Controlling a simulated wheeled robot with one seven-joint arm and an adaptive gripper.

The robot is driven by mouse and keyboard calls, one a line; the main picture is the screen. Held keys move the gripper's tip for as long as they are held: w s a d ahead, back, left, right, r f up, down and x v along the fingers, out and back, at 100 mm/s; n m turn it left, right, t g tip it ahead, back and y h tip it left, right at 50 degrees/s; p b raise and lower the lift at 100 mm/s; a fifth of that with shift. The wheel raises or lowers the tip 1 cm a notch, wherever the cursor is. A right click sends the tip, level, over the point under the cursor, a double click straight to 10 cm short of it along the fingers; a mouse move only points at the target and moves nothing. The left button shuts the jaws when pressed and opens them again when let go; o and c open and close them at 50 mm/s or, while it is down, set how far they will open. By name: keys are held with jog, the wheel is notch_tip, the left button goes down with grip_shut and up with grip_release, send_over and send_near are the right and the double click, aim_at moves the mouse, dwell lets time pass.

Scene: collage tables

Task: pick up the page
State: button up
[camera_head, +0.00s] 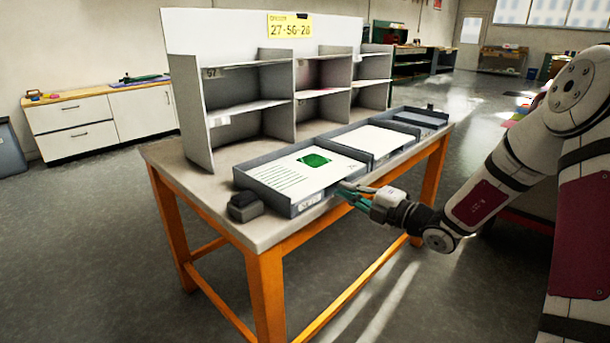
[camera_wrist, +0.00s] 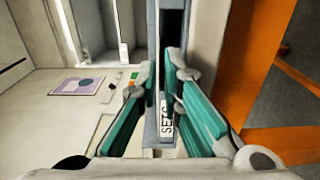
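A white page (camera_head: 302,172) with a green shape and printed lines lies in the nearest grey tray (camera_head: 264,190) on the table. Nothing is visibly held. A pale surface with a purple picture (camera_wrist: 78,86) shows left of the fingers; I cannot tell which sheet it is.
A second tray with a blank-looking white sheet (camera_head: 372,140) and a third tray (camera_head: 421,118) continue along the table (camera_head: 180,158). A grey shelf unit (camera_head: 290,95) stands behind. A small dark block (camera_head: 246,207) sits at the near table edge. Open floor lies in front.

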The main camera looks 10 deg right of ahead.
aim_at(329, 181)
jog(key=b+x, duration=0.2)
jog(key=x, duration=0.3)
jog(key=shift+w+a+b, duration=0.2)
jog(key=shift+w+b, duration=0.05)
jog(key=shift+b, duration=0.1)
jog(key=shift+w+a, duration=0.1)
jog(key=shift+w, duration=0.05)
jog(key=shift+r, duration=0.1)
grip_shut()
jog(key=shift+r, duration=0.15)
